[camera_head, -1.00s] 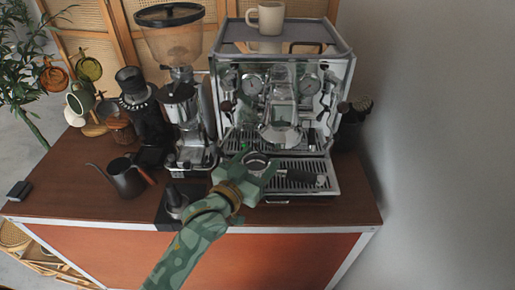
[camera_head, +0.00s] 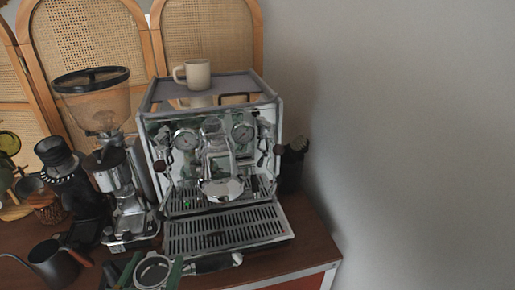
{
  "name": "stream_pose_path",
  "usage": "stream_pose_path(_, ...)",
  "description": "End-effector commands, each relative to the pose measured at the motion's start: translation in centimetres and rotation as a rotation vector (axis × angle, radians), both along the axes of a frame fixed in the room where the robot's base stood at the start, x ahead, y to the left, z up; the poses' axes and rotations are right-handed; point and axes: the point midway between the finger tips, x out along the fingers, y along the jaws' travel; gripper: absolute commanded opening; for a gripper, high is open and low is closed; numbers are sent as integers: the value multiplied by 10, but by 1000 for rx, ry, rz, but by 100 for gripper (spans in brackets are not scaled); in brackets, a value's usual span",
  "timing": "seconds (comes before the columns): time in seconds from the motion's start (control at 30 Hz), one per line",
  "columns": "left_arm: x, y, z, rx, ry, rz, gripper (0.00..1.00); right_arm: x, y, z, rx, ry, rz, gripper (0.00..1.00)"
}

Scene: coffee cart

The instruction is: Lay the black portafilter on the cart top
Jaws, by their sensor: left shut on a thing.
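The black portafilter (camera_head: 214,262) has a round metal basket head and a black handle that points right. My left gripper (camera_head: 150,273), green, is shut on the portafilter at its head, at the bottom of the view. The portafilter is in front of the drip tray of the espresso machine, over the front part of the brown cart top (camera_head: 312,240). I cannot tell whether it touches the cart top. Most of my left arm is below the picture. My right gripper is not in view.
The silver espresso machine (camera_head: 215,225) stands behind, with a cream mug (camera_head: 197,74) on top. A grinder (camera_head: 128,205) stands left of it, and a dark kettle (camera_head: 52,264) is at the lower left. Bare cart top shows at the right front.

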Motion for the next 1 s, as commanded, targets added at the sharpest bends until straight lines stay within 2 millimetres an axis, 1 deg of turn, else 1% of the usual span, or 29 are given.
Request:
stream_pose_path(0.03, -1, 6, -6, -1, 0, 18, 21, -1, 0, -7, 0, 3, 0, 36)
stream_pose_path(0.13, -1, 10, -7, 0, 3, 28, 21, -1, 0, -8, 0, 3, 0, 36)
stream_pose_path(0.2, -1, 8, -1, 0, -2, 22, 21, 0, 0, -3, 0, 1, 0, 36)
stream_pose_path(0.27, 0, 0, 6, -2, -7, 1, 21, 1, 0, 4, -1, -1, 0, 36)
stream_pose_path(0.37, 1, -22, 12, -12, -5, -57, 21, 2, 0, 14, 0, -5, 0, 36)
stream_pose_path(0.4, 1, -34, 12, -14, -4, -87, 21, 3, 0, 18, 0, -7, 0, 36)
stream_pose_path(0.47, 0, -51, 12, -18, -2, -131, 21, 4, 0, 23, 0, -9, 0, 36)
stream_pose_path(0.5, -1, -62, 10, -17, 2, -160, 21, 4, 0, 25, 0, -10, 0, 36)
stream_pose_path(0.6, -5, -87, 6, -16, 7, -220, 21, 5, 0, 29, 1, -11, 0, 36)
stream_pose_path(0.67, -7, -95, 0, -13, 10, -239, 21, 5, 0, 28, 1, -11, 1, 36)
stream_pose_path(0.77, -8, -100, -4, -5, 5, -249, 21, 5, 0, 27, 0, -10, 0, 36)
stream_pose_path(1.0, -8, -99, -3, -1, 3, -247, 21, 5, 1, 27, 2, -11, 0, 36)
